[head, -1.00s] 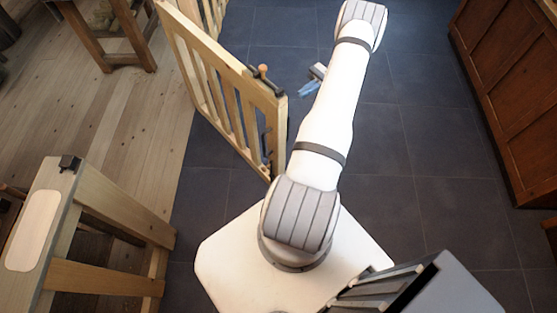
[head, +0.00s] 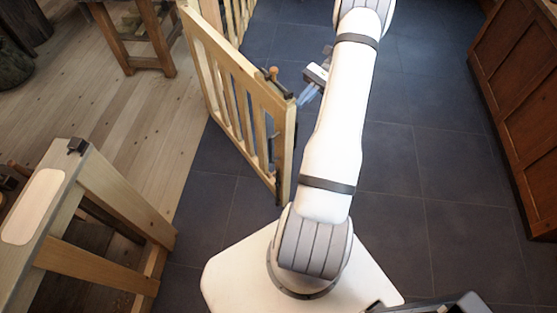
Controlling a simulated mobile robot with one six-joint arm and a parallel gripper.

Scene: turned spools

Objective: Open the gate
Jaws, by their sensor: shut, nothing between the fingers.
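The gate (head: 240,95) is a light wooden barred panel standing swung out over the dark tiles, with a gap between its free end and the near wooden post frame (head: 108,205). On its free end is a black latch fitting with an orange-brown knob (head: 273,72). A dark catch (head: 77,146) sits on top of the near frame. My gripper (head: 305,98) has bluish fingers and is shut and empty, just right of the gate's free top corner. I cannot tell whether it touches the gate. My white arm hides part of the floor beyond.
A wooden cabinet (head: 515,100) stands along the right side. A wooden stand (head: 135,40) is on the plank floor at upper left. Dark tiled floor (head: 400,165) lies clear between the gate and the cabinet.

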